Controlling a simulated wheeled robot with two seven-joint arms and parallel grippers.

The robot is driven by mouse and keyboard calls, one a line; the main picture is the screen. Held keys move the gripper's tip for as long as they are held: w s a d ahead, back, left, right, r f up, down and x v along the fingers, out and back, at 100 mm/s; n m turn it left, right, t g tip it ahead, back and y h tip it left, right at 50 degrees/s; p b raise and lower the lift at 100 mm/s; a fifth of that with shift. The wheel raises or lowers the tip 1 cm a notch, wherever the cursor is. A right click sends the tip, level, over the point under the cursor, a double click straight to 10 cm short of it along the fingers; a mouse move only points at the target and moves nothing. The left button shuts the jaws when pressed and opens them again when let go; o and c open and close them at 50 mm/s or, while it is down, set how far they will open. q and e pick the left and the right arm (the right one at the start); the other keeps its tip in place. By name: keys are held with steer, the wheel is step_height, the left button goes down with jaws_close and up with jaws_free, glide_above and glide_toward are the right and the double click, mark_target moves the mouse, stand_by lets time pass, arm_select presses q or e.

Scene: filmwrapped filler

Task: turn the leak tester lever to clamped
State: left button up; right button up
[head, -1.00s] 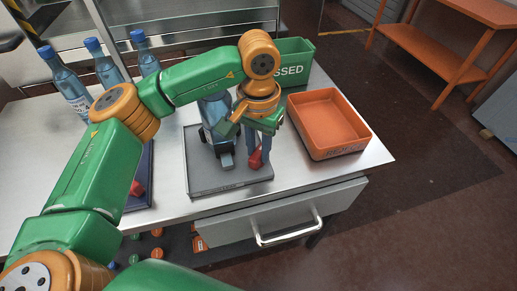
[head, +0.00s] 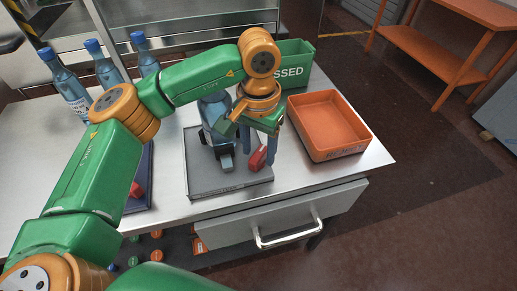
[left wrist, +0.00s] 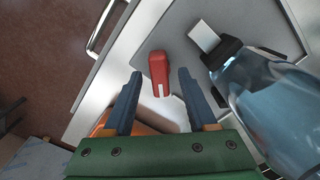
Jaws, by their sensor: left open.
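The leak tester (head: 203,180) is a grey plate on the steel bench with a blue bottle (head: 214,112) on it. Its red lever (head: 257,158) stands at the plate's right side. In the left wrist view the red lever (left wrist: 159,72) shows between and just beyond the fingertips. My left gripper (head: 258,155) points down at the lever. In the left wrist view my left gripper (left wrist: 160,82) is open, with a finger on either side and a gap to the lever. My right gripper is not in view.
An orange bin (head: 328,122) stands right of the tester, and a green box (head: 295,62) marked "SSED" stands behind. Several blue bottles (head: 66,82) stand at the left. A drawer with a handle (head: 285,228) is below the bench's front edge.

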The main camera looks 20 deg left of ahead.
mark_target(258, 153)
arm_select(q)
step_height(258, 153, up, 7)
steer(key=shift+f, duration=0.15)
